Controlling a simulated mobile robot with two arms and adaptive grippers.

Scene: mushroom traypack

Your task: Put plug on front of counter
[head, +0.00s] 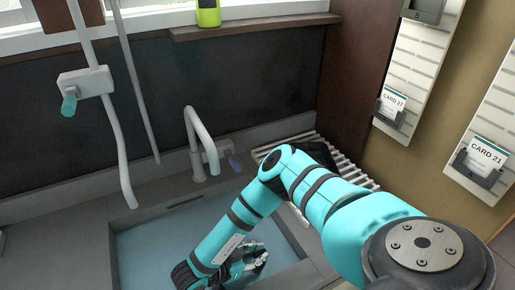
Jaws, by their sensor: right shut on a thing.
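My right arm comes in from the right, and its gripper (252,263) reaches down into the sink (136,235), which holds bluish water. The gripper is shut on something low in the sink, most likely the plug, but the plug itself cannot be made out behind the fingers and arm. The grey counter (60,205) runs around the sink; its front part lies mostly outside the picture or behind my arm. My left gripper is not in view.
A white faucet (200,140) stands behind the sink, beside a ribbed drying rack (268,152). White pipes with a teal-handled valve (85,85) hang at the left. Card holders (478,165) are on the right wall. The counter left of the sink looks clear.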

